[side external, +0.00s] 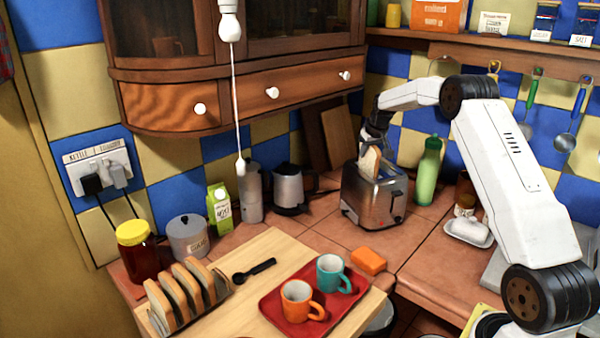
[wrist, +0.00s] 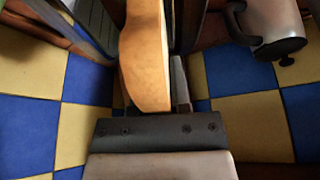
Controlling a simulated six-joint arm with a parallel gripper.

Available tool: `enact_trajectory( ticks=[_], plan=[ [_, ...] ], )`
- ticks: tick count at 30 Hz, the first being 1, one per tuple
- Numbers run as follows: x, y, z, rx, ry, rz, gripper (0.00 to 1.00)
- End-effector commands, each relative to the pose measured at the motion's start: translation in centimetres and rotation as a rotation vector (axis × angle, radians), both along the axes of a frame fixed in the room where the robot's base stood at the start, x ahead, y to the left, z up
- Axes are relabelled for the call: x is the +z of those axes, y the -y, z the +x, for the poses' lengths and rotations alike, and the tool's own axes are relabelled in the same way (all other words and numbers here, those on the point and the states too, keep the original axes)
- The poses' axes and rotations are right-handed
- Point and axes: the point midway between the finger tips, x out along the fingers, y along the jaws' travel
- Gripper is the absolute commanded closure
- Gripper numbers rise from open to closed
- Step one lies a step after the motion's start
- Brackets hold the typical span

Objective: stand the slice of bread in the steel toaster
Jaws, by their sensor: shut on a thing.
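The slice of bread (side external: 369,161) is upright at the top of the steel toaster (side external: 362,204), on the counter by the back wall. Its lower part is hidden behind the toaster's upper edge, so I cannot tell how deep it sits in a slot. My gripper (side external: 374,138) is above the toaster, shut on the bread's upper part. In the wrist view the slice (wrist: 147,55) stands out from the gripper, with its crust edge toward the camera.
A green bottle (side external: 428,170) stands right of the toaster, and a kettle (side external: 288,188) stands to its left. In front are an orange block (side external: 369,261), a red tray (side external: 272,304) with two mugs, and a toast rack (side external: 216,291) holding several slices. Cutting boards lean behind.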

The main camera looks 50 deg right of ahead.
Motion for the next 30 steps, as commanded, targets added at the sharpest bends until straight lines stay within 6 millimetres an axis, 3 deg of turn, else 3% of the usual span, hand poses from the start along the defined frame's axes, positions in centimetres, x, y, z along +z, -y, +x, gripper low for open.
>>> enact_trajectory(
  ticks=[15,29,30],
  plan=[
    [-2.6,0.0,0.0,0.000,0.000,0.000,1.00],
    [-2.9,0.0,0.0,0.000,0.001,0.000,1.00],
    [-2.9,0.0,0.0,0.000,0.001,0.000,0.74]
  ],
)
